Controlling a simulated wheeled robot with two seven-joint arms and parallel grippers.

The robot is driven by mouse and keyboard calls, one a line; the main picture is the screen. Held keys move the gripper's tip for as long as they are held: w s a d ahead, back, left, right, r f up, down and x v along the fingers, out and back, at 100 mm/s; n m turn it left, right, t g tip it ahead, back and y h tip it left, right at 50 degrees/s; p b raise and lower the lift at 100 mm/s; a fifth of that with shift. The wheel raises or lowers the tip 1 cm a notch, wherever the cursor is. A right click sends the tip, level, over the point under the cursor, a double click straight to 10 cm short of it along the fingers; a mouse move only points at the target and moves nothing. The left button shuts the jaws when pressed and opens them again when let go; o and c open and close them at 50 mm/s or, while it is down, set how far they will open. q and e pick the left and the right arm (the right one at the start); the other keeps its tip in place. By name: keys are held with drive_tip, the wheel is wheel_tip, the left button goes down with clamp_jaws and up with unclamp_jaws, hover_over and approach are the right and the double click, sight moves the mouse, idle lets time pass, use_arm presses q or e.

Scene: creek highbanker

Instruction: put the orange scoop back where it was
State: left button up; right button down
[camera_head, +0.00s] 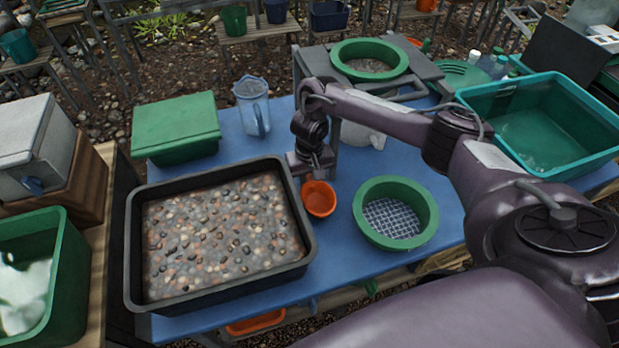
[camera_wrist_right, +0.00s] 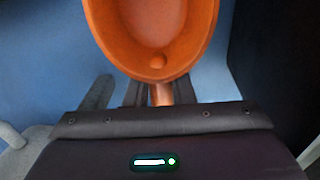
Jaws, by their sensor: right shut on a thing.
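The orange scoop (camera_head: 319,199) shows in the head view between the black gravel tray (camera_head: 309,236) and the green-rimmed sieve (camera_head: 424,205). My right gripper (camera_head: 318,172) is above and behind it, shut on its handle. In the right wrist view the scoop's bowl (camera_wrist_right: 152,35) points away from the gripper, and its short handle (camera_wrist_right: 160,95) runs between the fingers (camera_wrist_right: 160,95). The blue tabletop shows below the scoop; I cannot tell whether the scoop touches it. My left gripper is not in view.
A clear jug (camera_head: 253,106) and a green lidded box (camera_head: 177,127) stand at the back left. A green ring sieve (camera_head: 369,60) sits on a grey stand. A teal tub (camera_head: 545,125) is at the right. Blue table (camera_head: 343,262) is bare between tray and sieve.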

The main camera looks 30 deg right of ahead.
sight(309, 179)
drive_tip(key=shift+f, duration=0.15)
drive_tip(key=c, duration=1.1)
unclamp_jaws()
drive_tip(key=shift+c, duration=0.2)
wheel_tip(309, 179, up, 8)
drive_tip(key=p, duration=0.3)
drive_tip(key=shift+f+p, duration=0.1)
drive_tip(key=shift+p, duration=0.25)
